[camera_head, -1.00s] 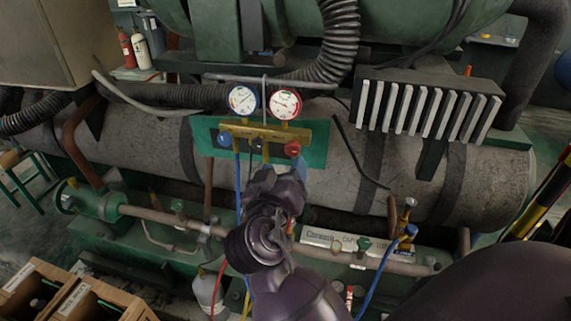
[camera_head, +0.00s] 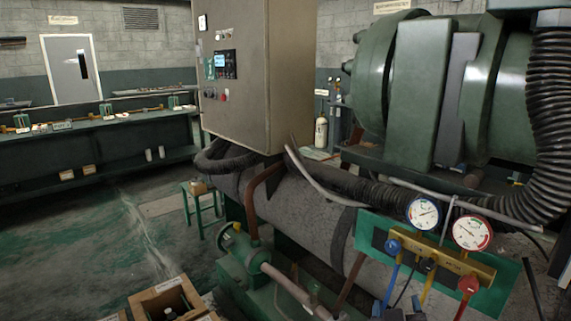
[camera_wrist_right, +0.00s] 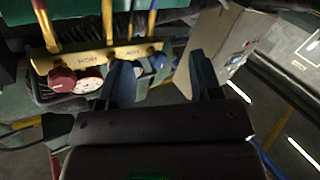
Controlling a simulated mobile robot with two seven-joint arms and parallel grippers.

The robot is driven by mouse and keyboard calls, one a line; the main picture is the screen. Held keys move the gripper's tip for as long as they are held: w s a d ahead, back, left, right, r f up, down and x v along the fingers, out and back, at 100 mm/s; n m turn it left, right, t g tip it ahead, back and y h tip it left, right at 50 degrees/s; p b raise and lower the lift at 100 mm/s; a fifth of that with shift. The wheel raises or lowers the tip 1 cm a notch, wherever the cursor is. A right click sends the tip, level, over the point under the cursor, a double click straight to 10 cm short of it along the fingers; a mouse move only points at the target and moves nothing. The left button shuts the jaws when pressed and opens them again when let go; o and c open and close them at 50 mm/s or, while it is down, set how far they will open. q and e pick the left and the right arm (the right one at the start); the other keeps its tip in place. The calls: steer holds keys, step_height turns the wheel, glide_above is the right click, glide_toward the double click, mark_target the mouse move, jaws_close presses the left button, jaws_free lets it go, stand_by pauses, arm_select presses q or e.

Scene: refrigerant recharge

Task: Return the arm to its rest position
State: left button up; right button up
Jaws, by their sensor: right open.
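My right gripper shows in the wrist view (camera_wrist_right: 160,75) with its two dark fingers apart and nothing held between them. In the head view only its fingertips (camera_head: 397,308) show at the bottom edge, just below the gauge manifold. The brass manifold (camera_head: 440,258) carries a blue gauge (camera_head: 425,212) and a red gauge (camera_head: 472,232). In the wrist view the manifold (camera_wrist_right: 95,58) is behind the fingers, with its red knob (camera_wrist_right: 63,80) to the left and blue knob (camera_wrist_right: 157,62) near the fingers. Most of my right arm is out of the head view. My left gripper is not seen.
A control cabinet (camera_head: 265,70) stands above the grey cylinder (camera_head: 310,220). Hoses hang from the manifold near my right gripper. A cardboard box (camera_head: 165,300) is at the bottom left. A green workbench (camera_head: 90,150) stands behind open floor (camera_head: 110,235) at the left.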

steer(key=s+d+f+g+y, duration=0.2)
steer(key=s+d+f, duration=0.1)
steer(key=s+f, duration=0.7)
steer(key=s+d+f+g+y, duration=0.3)
steer(key=s+f, duration=0.7)
steer(key=f, duration=0.5)
steer(key=shift+s+d+f, duration=0.15)
steer(key=shift+s+d, duration=0.2)
